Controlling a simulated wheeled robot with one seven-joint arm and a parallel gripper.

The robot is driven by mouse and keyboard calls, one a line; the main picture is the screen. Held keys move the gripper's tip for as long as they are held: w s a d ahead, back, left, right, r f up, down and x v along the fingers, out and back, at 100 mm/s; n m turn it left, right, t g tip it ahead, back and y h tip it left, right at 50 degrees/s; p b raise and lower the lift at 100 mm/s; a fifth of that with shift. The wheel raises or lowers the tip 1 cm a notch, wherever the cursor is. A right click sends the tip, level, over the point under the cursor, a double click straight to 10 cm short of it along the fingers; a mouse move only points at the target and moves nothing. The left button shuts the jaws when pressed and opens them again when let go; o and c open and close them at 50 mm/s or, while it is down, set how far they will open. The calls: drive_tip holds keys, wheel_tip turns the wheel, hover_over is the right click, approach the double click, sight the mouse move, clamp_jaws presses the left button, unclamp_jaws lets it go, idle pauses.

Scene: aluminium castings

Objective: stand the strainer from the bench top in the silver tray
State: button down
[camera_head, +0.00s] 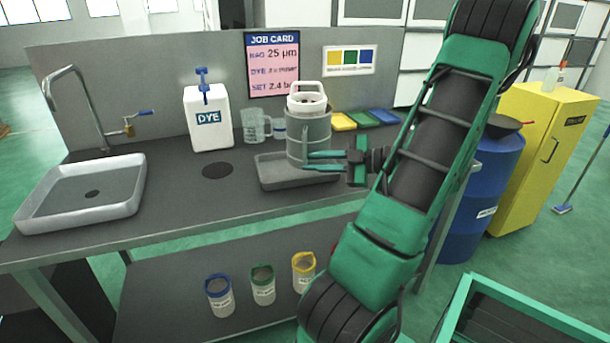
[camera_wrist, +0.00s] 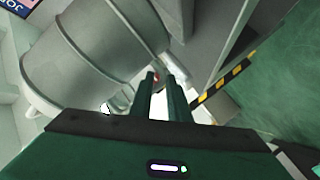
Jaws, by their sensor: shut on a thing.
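The strainer (camera_head: 309,140) is a grey banded cylinder with a white top and a raised handle. In the wrist view, my two fingers (camera_wrist: 160,78) are close together beside the large grey cylinder (camera_wrist: 85,55). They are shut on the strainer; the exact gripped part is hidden.
A clear jug (camera_head: 256,126) is behind the tray. Coloured pads (camera_head: 372,118) lie at the back right. Banded containers (camera_head: 262,286) stand on the lower shelf. A blue drum (camera_head: 487,180) is right.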

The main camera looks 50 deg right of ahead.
sight(321, 162)
drive_tip(key=w+d+f, duration=0.3)
drive_tip(key=w+d, duration=0.1)
drive_tip(key=shift+d+f, duration=0.35)
drive_tip(key=shift+d, duration=0.05)
drive_tip(key=shift+f, duration=1.95)
drive_tip(key=c, duration=1.7)
unclamp_jaws()
drive_tip(key=shift+f, duration=0.1)
drive_tip(key=shift+o, duration=0.2)
